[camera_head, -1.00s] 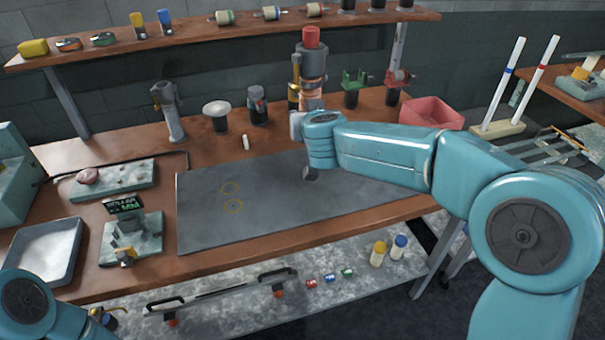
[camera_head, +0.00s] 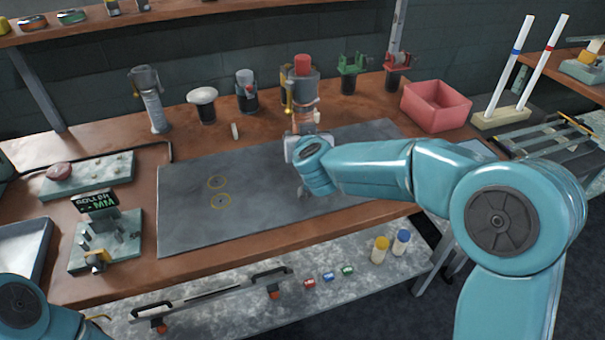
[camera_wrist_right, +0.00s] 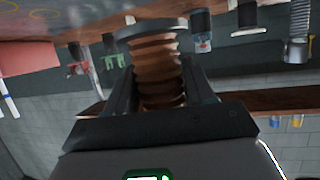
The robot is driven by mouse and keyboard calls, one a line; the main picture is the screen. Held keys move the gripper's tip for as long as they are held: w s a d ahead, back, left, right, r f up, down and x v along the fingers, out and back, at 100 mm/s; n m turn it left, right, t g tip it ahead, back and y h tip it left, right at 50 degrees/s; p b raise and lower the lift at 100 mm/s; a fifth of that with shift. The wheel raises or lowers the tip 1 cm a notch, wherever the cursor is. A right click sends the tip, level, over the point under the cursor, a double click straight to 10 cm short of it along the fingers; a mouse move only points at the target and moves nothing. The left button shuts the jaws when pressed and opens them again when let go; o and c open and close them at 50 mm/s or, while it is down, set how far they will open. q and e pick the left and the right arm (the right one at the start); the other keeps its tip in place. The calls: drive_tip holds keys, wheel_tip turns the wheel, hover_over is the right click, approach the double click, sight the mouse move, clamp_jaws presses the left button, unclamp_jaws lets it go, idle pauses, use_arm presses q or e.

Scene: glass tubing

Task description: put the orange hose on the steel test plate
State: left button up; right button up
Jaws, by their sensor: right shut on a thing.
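The orange hose (camera_head: 304,117), ribbed and copper-coloured, stands about upright at my right gripper (camera_head: 300,146) in the head view. A grey collar and a red cap (camera_head: 302,64) show above it. In the wrist view the hose (camera_wrist_right: 158,65) lies between the two dark fingers of my right gripper (camera_wrist_right: 155,88), which is shut on it. A dark flange is at its far end. The steel test plate (camera_head: 250,222) is a flat dark grey sheet with two yellow rings, lying on the bench. The hose is over the plate's back part; its lower end is hidden. My left gripper is out of view.
A pink bin (camera_head: 436,106) stands right of the plate. A white-topped black pot (camera_head: 203,104) and a grey upright fitting (camera_head: 152,105) stand behind it. The plate's left and front areas are clear.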

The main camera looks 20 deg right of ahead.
wheel_tip(320, 180, down, 2)
drive_tip(key=shift+w+d+f, duration=0.1)
drive_tip(key=shift+f, duration=0.05)
wheel_tip(320, 180, down, 6)
drive_tip(key=b, duration=0.3)
drive_tip(key=shift+w, duration=0.1)
drive_tip(key=shift+s+r, duration=0.2)
drive_tip(key=shift+r, duration=0.15)
drive_tip(key=shift+w+f, duration=0.1)
drive_tip(key=shift+f, duration=0.15)
drive_tip(key=o, duration=1.3)
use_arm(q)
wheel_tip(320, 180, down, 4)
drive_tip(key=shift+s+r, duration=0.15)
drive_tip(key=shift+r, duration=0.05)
